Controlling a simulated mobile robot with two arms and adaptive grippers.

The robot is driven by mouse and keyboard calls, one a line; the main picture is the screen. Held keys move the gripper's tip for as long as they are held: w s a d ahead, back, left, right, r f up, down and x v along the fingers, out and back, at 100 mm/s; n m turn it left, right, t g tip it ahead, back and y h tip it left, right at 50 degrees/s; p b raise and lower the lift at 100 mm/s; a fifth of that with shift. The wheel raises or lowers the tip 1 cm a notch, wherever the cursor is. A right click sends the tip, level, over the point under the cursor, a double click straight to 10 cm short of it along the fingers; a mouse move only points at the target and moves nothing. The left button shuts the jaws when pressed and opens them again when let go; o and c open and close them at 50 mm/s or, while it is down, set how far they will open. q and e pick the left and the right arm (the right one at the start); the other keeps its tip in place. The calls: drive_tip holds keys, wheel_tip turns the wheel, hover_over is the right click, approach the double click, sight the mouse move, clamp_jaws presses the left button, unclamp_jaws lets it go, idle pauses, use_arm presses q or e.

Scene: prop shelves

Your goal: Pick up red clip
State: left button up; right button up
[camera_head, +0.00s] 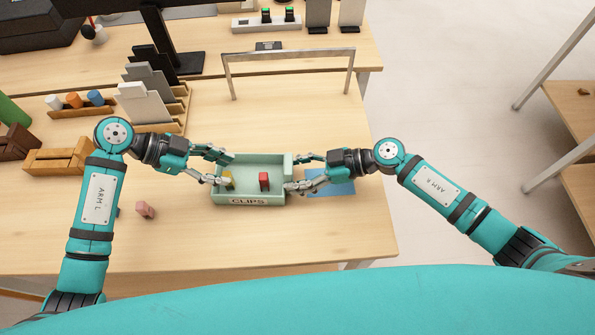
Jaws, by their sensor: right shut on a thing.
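The red clip (264,181) stands upright inside a pale green tray labelled CLIPS (250,200), right of its middle. A yellow clip (228,178) is in the same tray near its left end. My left gripper (226,169) is at the tray's left end, fingers spread apart, one fingertip close to the yellow clip. The red clip is between my two grippers and neither touches it. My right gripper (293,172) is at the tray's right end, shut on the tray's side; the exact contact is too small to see.
A blue mat (336,186) lies partly under my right gripper. A metal arch (289,58) stands behind the tray. Grey stepped panels (148,95) and wooden blocks (62,155) are on the left. The front middle of the table is clear.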

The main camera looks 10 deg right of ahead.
sight(262, 176)
use_arm(q)
drive_tip(key=shift+c, duration=0.2)
idle(0.3)
drive_tip(key=shift+d+r, duration=0.1)
drive_tip(key=shift+c, duration=0.2)
drive_tip(key=d+r+y, duration=0.5)
drive_tip(key=y, duration=0.1)
drive_tip(key=x, duration=1.1)
drive_tip(key=shift+w+a+f, duration=0.1)
drive_tip(key=shift+f, duration=0.1)
drive_tip(key=c, duration=0.7)
